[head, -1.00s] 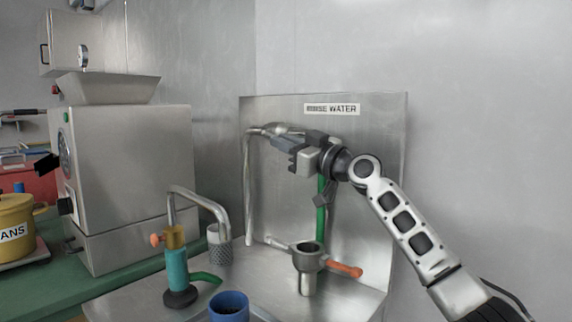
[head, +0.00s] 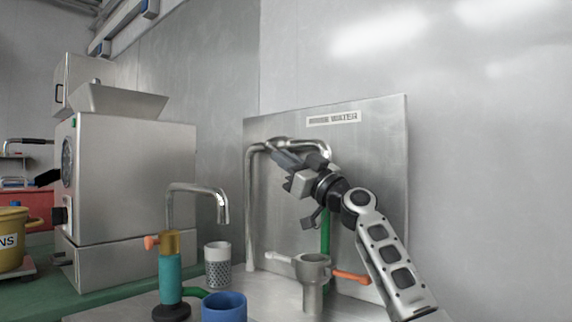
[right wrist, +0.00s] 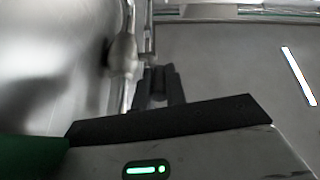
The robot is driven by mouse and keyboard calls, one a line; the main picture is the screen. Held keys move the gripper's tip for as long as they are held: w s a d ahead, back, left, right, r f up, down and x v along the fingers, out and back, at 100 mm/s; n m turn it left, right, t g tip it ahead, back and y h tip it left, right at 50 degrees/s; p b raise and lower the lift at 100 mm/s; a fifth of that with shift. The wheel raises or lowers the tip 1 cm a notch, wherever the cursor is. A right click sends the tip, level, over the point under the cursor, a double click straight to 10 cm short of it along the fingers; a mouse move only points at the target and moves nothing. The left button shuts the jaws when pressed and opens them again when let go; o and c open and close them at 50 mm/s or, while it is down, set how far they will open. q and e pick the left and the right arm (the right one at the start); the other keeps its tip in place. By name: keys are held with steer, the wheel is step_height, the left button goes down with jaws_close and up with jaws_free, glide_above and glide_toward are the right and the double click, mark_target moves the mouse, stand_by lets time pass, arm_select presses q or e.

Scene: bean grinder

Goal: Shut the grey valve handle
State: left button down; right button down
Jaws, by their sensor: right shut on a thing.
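My right gripper (head: 284,163) is at the top of the steel pipe (head: 250,205) in front of the rinse water panel (head: 385,135). Its jaws are shut on a slim grey part at the pipe's top, which I take to be the grey valve handle; the fingers and wrist largely hide it. In the right wrist view the dark fingers (right wrist: 160,86) are close together beside a pale metal fitting (right wrist: 124,55). How far the handle is turned cannot be told. My left gripper is not in view.
The steel grinder (head: 135,170) fills the left. The wall at right is clear.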

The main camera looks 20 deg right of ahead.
steer(key=c, duration=1.4)
jaws_free()
steer(key=shift+r, duration=0.1)
steer(key=shift+c, duration=0.2)
steer(key=shift+s+d+f, duration=0.35)
steer(key=shift+s+f, duration=0.05)
steer(key=v, duration=1)
steer(key=shift+s+d, duration=0.2)
steer(key=shift+s, duration=0.2)
